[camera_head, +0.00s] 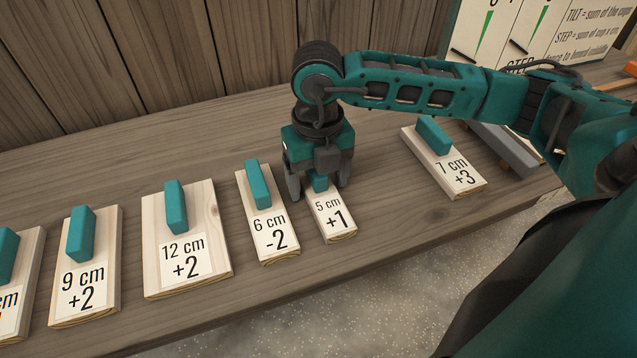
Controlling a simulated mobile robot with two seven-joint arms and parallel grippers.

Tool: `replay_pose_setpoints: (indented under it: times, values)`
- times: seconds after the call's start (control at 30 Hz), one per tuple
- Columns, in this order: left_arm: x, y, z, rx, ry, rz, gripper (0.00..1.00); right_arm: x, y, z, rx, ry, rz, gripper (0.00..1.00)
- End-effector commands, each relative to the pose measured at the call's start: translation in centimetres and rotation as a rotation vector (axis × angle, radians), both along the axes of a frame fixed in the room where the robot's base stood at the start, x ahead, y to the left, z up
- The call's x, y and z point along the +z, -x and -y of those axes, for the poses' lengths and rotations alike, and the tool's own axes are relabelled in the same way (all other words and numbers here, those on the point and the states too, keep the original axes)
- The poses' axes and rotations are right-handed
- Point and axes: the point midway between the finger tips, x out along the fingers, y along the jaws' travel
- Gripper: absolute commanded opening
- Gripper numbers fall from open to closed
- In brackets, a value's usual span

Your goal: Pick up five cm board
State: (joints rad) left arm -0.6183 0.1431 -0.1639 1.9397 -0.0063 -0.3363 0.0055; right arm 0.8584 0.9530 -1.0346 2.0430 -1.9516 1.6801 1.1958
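The five cm board (333,216) is a narrow wooden board marked "5 cm +1" with a teal block handle (320,184). It lies flat on the wooden bench, just right of the 6 cm board. My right gripper (319,184) points down over its far end. The fingers are spread, one on each side of the handle, with a visible gap to it. The gripper hides the board's far part and most of the handle. My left gripper is out of view.
The 6 cm board (267,218) lies close on the left; the 12 cm (205,215) and 9 cm (112,270) boards lie further left. The 7 cm board (446,165) lies right, beyond free bench (390,205). A plank wall (150,60) stands behind.

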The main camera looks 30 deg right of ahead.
Motion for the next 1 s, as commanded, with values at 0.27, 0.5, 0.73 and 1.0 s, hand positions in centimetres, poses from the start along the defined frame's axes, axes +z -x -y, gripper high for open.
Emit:
replay_pose_setpoints:
  times: [0.27, 0.5, 0.73, 1.0]
  values:
    - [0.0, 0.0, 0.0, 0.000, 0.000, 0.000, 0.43, 0.0, 0.0, 0.0, 0.000, 0.000, 0.000, 0.49]
    - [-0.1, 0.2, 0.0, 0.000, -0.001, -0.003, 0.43, 0.0, 0.0, 0.0, 0.000, -0.001, 0.000, 0.27]
    - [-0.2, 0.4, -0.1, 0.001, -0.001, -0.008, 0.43, 0.1, 0.0, 0.0, 0.000, -0.001, 0.001, 0.20]
    - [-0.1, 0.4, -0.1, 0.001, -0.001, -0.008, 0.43, 1.2, -0.1, 0.0, 0.000, -0.001, 0.002, 0.20]
